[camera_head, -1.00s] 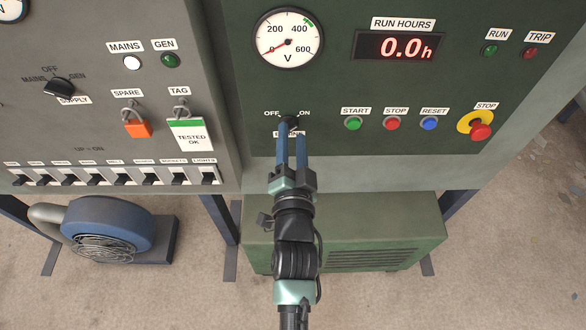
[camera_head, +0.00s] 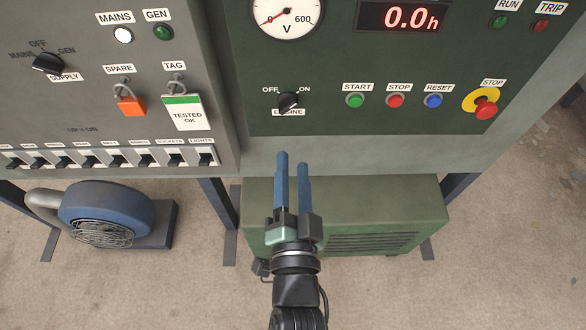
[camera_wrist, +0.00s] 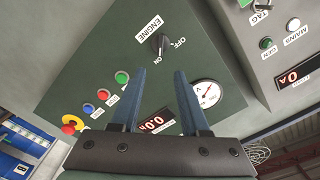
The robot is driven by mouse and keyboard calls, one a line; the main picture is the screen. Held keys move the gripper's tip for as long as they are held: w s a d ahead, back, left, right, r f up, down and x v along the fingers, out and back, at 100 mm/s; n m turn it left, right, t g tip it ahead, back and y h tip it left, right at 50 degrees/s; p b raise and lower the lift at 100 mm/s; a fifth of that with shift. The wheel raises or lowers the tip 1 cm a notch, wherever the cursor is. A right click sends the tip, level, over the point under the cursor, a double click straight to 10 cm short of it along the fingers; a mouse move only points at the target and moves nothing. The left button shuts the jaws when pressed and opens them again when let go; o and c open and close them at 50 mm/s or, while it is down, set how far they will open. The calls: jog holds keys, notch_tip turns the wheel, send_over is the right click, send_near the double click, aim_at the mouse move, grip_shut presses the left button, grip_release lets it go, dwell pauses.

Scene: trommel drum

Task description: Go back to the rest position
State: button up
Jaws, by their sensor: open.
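My gripper (camera_head: 292,160) is open and empty, its two blue fingers apart. In the head view it is below the lower edge of the dark green control panel (camera_head: 330,115), clear of the black engine switch (camera_head: 288,101). The switch knob points up and to the right, toward ON. In the wrist view the engine switch (camera_wrist: 159,44) stands beyond the fingertips of my gripper (camera_wrist: 160,72), and nothing is between the fingers.
Start (camera_head: 355,100), stop (camera_head: 395,100) and reset (camera_head: 433,100) buttons and a red emergency stop (camera_head: 486,108) line the panel. A grey switch panel (camera_head: 100,125) is at left. A green cabinet (camera_head: 380,215) and a blue blower (camera_head: 105,210) stand below.

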dwell(0.3)
jog(key=w+a+r+n+t+y+p, duration=0.1)
jog(key=w+r+n+t, duration=0.15)
jog(key=r, duration=1.05)
jog(key=w+r+n+t+p, duration=0.1)
jog(key=w+r+n+t, duration=0.2)
jog(key=r, duration=0.9)
jog(key=s+r+n+t+p, duration=0.1)
jog(key=s+r, duration=0.3)
jog(key=r, duration=0.9)
jog(key=s+r+n+t+h, duration=0.1)
jog(key=s+r+n+t, duration=0.1)
jog(key=r, duration=1.2)
jog(key=shift+s+d+r+n+t+p, duration=0.2)
jog(key=shift+s+n+t+p, duration=0.2)
jog(key=shift+s, duration=0.75)
